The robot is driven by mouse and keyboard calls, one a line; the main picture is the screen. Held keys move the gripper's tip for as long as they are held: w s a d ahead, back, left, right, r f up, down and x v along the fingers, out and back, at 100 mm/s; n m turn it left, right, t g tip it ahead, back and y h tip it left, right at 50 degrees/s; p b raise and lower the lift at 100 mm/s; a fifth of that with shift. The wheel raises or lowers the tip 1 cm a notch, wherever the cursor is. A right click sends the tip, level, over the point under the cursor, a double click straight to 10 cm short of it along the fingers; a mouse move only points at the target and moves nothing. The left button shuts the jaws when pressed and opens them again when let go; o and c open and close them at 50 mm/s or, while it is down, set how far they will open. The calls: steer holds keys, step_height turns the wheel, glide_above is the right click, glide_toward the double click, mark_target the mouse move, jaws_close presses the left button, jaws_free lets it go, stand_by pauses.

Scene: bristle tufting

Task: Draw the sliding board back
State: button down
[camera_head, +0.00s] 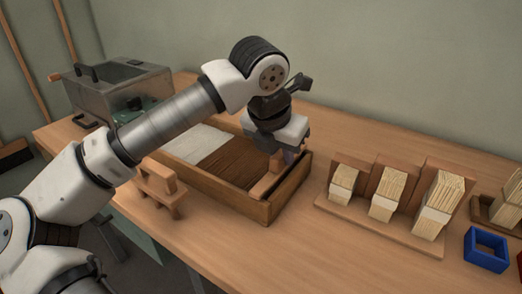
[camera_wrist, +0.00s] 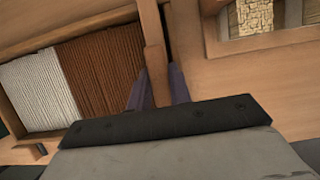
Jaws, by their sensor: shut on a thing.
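The sliding board (camera_head: 265,185) is a narrow upright wooden piece inside a wooden tray (camera_head: 291,188), near its right end. My gripper (camera_head: 281,158) points down over that end and is shut on the board. In the wrist view, the two dark fingers of my gripper (camera_wrist: 160,92) stand either side of the board (camera_wrist: 154,62). Brown bristles (camera_head: 232,162) lie just left of the board, and white bristles (camera_head: 198,142) lie beyond them. A dark narrow gap shows right of the board in the wrist view. My gripper hides part of the board.
A wooden rack with bristle bundles (camera_head: 387,195) stands right of the tray. A blue square frame (camera_head: 486,249) is at the far right. A grey metal box (camera_head: 118,88) stands at the back left. A small wooden stand (camera_head: 160,188) is at the tray's front left.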

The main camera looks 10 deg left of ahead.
steer(key=shift+d, duration=0.2)
steer(key=c, duration=1.3)
jaws_free()
steer(key=shift+s+d, duration=0.1)
steer(key=shift+d, duration=0.05)
steer(key=shift+r, duration=0.25)
steer(key=p+v, duration=0.1)
steer(key=v, duration=1.2)
steer(key=shift+s+a+r, duration=0.15)
steer(key=shift+s+a, duration=0.05)
steer(key=shift+a, duration=0.05)
